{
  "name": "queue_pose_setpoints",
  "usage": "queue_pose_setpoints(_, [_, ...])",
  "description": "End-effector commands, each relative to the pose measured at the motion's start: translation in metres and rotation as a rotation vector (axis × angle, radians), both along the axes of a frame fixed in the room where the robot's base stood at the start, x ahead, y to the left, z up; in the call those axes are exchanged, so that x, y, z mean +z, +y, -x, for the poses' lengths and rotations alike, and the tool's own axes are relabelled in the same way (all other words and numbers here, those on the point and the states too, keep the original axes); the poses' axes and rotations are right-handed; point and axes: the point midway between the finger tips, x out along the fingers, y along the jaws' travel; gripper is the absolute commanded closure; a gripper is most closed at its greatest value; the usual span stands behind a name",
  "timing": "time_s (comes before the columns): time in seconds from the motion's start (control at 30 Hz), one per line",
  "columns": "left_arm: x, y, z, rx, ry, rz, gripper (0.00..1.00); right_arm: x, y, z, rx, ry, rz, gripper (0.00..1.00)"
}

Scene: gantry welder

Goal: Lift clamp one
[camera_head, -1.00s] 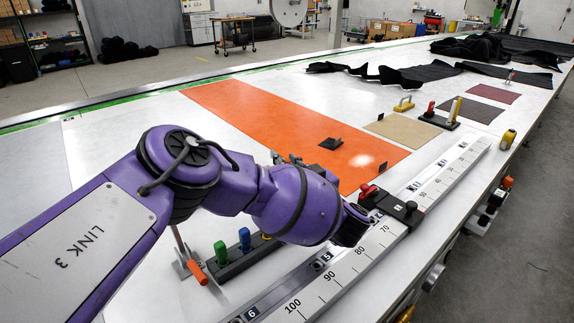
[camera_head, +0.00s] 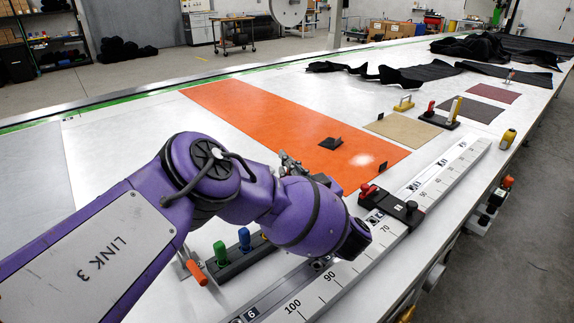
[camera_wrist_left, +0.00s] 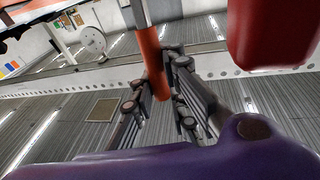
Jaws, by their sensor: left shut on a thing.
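The wrist hides the held thing in the head view. Another clamp with an orange handle (camera_head: 196,272) stands on the table at the lower left. My right gripper is not in view.
Green (camera_head: 221,253) and blue (camera_head: 244,239) handles stand on a dark block beside my arm. A red-knobbed black piece (camera_head: 392,204) sits across the long ruler (camera_head: 372,255). An orange sheet (camera_head: 270,115) lies behind. A large blurred red part (camera_wrist_left: 272,35) is close to the wrist camera.

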Motion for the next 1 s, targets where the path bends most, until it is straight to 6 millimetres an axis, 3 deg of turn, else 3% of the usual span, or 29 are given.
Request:
queue_pose_setpoints(0.13, [-0.0068, -0.0079, 0.0096, -0.004, -0.07, -0.053, 1.0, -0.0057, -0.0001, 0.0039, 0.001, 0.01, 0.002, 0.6])
queue_pose_setpoints(0.47, [-0.0062, -0.0089, 0.0121, -0.004, -0.09, -0.064, 1.0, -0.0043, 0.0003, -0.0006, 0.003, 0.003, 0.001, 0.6])
queue_pose_setpoints(0.5, [-0.0063, -0.0089, 0.0121, -0.004, -0.09, -0.064, 0.87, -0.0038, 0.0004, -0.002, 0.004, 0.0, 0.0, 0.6])
queue_pose_setpoints(0.67, [-0.0055, -0.0086, 0.0116, -0.004, -0.091, -0.065, 0.68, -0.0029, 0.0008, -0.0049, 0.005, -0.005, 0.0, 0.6])
queue_pose_setpoints(1.0, [0.0003, -0.008, 0.0102, -0.002, -0.096, -0.067, 0.68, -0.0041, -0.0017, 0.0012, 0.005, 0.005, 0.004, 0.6])
